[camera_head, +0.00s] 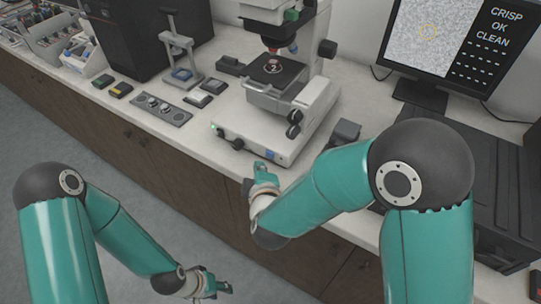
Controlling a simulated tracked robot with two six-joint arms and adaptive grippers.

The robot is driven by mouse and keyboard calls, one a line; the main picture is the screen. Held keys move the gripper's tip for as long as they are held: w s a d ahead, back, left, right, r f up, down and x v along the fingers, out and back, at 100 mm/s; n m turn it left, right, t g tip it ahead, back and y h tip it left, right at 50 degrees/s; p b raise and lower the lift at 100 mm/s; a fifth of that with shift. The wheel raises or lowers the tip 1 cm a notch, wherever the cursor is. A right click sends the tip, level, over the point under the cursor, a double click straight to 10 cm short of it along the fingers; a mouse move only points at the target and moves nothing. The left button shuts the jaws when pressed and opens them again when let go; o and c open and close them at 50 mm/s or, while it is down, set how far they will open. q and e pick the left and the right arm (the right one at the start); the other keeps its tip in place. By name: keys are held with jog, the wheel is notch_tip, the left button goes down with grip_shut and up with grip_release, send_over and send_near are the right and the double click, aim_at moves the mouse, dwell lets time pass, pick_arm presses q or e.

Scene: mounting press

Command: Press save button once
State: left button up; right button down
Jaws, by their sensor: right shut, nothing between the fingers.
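A white microscope (245,140) stands on the counter. A small blue square button (271,155) is on the right of its base front, but I cannot read a label that marks it as the save button. My right gripper (248,186) is shut and empty at the counter's front edge, just below and left of the blue button, apart from it as far as I can see.
A monitor (450,45) at the back right reads "CRISP OK CLEAN". The front counter strip left of the microscope is clear.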

jog(key=shift+w+d, duration=0.35)
jog(key=shift+w, duration=0.1)
jog(key=shift+w, duration=0.1)
dwell(1.1)
jog(key=shift+w+d, duration=0.25)
jog(key=shift+w, duration=0.05)
jog(key=shift+w+d, duration=0.2)
jog(key=shift+w, duration=0.1)
dwell(0.8)
jog(key=shift+s+a, duration=0.45)
jog(key=shift+s, duration=0.2)
jog(key=shift+s+a+p, duration=0.2)
jog(key=shift+s+a, duration=0.55)
jog(key=shift+s, duration=0.3)
jog(key=shift+s+a+p, duration=0.2)
jog(key=shift+s+a, duration=0.55)
jog(key=shift+s, duration=0.25)
